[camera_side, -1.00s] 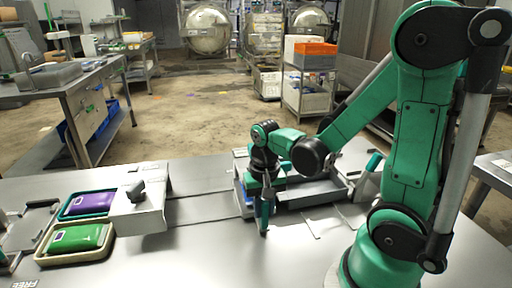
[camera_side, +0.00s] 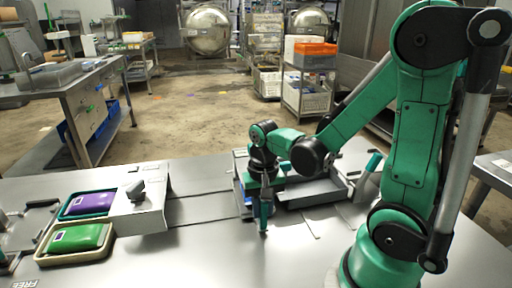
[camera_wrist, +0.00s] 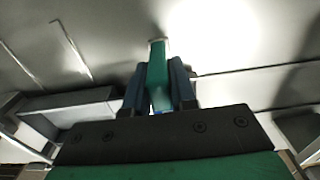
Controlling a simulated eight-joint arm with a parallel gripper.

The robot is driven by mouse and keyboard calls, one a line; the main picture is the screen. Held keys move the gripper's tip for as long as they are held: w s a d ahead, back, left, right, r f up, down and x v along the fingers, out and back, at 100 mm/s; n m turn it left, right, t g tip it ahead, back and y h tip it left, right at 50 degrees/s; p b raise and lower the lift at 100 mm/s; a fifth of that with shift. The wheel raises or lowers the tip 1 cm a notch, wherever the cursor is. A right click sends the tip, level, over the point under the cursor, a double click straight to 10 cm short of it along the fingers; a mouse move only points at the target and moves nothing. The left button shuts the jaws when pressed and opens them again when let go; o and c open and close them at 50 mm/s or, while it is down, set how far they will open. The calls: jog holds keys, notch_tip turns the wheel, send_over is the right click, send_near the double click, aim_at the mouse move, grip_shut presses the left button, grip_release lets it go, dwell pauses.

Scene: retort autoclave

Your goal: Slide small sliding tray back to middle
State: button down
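My gripper (camera_side: 264,228) points down over the bench at the middle of the side view. In the wrist view its two dark fingers (camera_wrist: 159,88) close around an upright teal bar (camera_wrist: 157,62) with a pale tip. The bar's lower end is hidden by the gripper. A low grey tray-like box (camera_side: 312,192) lies just right of and behind the gripper; part of it also shows at lower left in the wrist view (camera_wrist: 70,104). I cannot tell for certain which part is the small sliding tray, or whether the bar is joined to it.
A pale block with a dark handle (camera_side: 137,190) stands to the left. A teal handle (camera_side: 374,162) rises at right.

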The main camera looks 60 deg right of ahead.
jog(key=w+a, duration=0.8)
jog(key=shift+w+a, duration=0.35)
jog(key=shift+w, duration=0.05)
jog(key=c, duration=0.7)
grip_release()
notch_tip(320, 180, up, 6)
jog(key=shift+f, duration=0.2)
jog(key=shift+s, duration=0.1)
